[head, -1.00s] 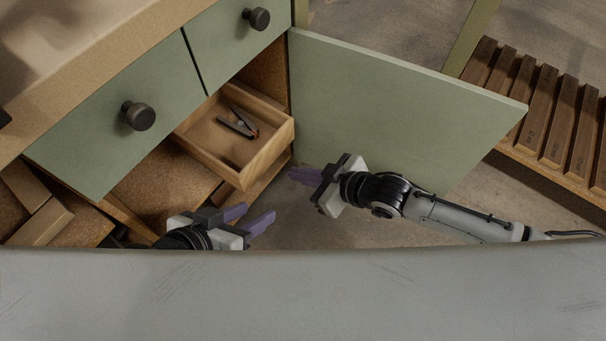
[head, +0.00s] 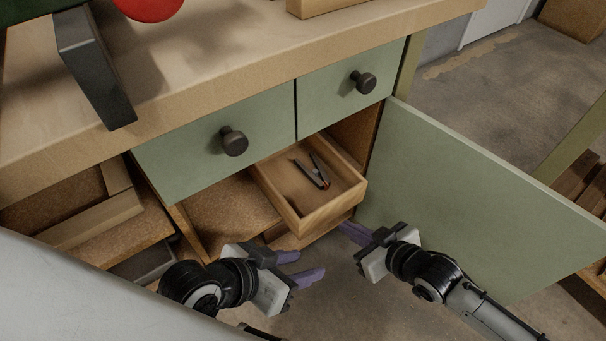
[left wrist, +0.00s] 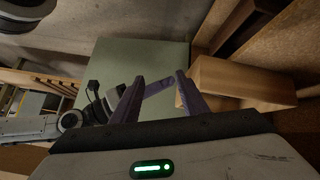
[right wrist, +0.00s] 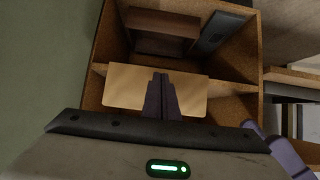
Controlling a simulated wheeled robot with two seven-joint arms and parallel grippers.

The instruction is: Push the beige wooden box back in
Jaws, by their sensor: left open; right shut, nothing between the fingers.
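The beige wooden box (head: 317,213) is an open-topped tray pulled out of the cabinet under the bench, with a dark clamp-like tool (head: 312,171) inside. Its front also shows in the left wrist view (left wrist: 240,80) and the right wrist view (right wrist: 125,88). My right gripper (head: 350,232) is shut and empty, just in front of the box, its fingers pointing at the box's front; in the right wrist view its fingertips overlap that front, and I cannot tell whether they touch. My left gripper (head: 305,266) is open and empty, lower and in front of the box.
A green door (head: 480,190) stands open on the right, close to my right gripper. Two green drawers with dark knobs, one at left (head: 215,150) and one at right (head: 345,95), sit shut above the box. Shelf compartments lie open at left. The floor in front is clear.

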